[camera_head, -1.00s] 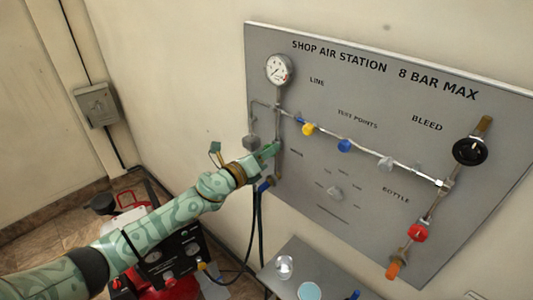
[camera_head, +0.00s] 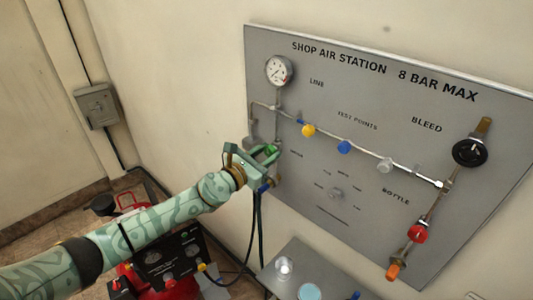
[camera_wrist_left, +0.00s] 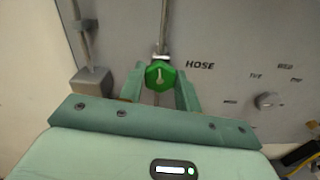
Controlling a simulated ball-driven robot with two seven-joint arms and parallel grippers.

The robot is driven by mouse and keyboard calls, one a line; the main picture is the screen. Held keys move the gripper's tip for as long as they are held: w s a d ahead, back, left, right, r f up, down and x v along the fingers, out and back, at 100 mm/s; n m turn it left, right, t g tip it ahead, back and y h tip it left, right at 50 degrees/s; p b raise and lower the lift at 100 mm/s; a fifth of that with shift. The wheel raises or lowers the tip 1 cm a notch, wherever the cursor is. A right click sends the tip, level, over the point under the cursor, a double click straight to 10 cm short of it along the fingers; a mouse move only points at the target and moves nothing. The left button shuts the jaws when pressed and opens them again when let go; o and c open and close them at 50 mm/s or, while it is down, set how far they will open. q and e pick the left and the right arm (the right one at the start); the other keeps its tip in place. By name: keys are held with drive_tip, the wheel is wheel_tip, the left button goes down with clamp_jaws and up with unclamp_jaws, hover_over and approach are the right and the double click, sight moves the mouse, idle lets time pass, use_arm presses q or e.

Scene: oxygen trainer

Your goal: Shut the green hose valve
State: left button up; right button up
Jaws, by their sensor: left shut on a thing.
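The green hose valve (camera_wrist_left: 153,84) is a green knob with a pale pointer mark, beside the word HOSE on the grey panel. In the head view the valve (camera_head: 271,150) shows at the panel's lower left, partly hidden by my gripper. My left gripper (camera_head: 268,155) reaches it from the left. In the left wrist view its two teal fingers (camera_wrist_left: 160,82) stand on either side of the knob, shut on it. My right gripper is not in view.
A round gauge (camera_head: 279,70) sits above on the panel (camera_head: 320,120). Yellow (camera_head: 308,130), blue (camera_head: 344,147) and grey (camera_head: 385,165) knobs line the pipe. A black knob (camera_head: 469,152) and red knob (camera_head: 418,232) are at right. A small shelf (camera_head: 310,262) and black hoses (camera_head: 257,225) are below.

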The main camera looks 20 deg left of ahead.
use_arm(q)
drive_tip(key=shift+f+m, duration=0.15)
drive_tip(key=shift+m, duration=0.45)
drive_tip(key=o, duration=1)
drive_tip(key=shift+c, duration=0.2)
drive_tip(key=shift+s, duration=0.15)
